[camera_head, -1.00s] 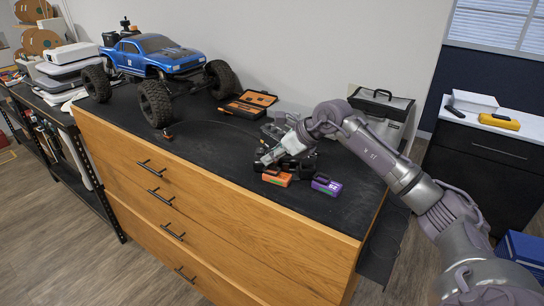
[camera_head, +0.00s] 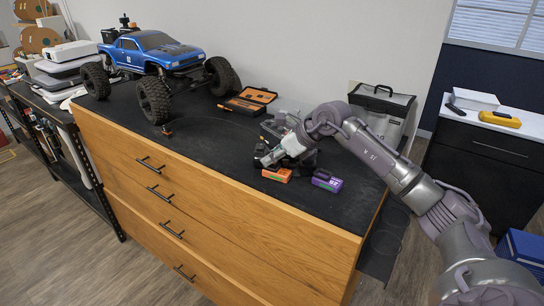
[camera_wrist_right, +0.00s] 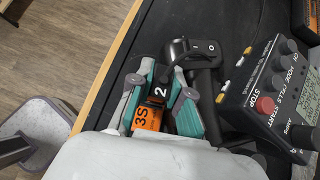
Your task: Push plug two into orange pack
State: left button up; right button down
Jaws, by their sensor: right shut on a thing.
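The orange pack (camera_head: 277,174) lies near the front edge of the black worktop. In the right wrist view the orange pack (camera_wrist_right: 147,117) shows its "3S" mark below the fingers. My right gripper (camera_head: 266,160) is right at the pack. In the right wrist view the teal fingers of my right gripper (camera_wrist_right: 163,78) are shut on a black plug marked 2 (camera_wrist_right: 159,91). The plug sits at the end of the orange pack; how deep it is seated I cannot tell. My left gripper is not in view.
A purple pack (camera_head: 326,180) lies just right of the orange one. A charger (camera_wrist_right: 275,95) with red and black buttons stands close to the right of my fingers. A blue truck (camera_head: 155,55) and an open orange-black case (camera_head: 247,101) stand further back.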

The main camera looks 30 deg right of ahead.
jog(key=shift+f, duration=0.2)
jog(key=c, duration=1)
grip_release()
jog(key=shift+f, duration=0.1)
jog(key=v, duration=1.2)
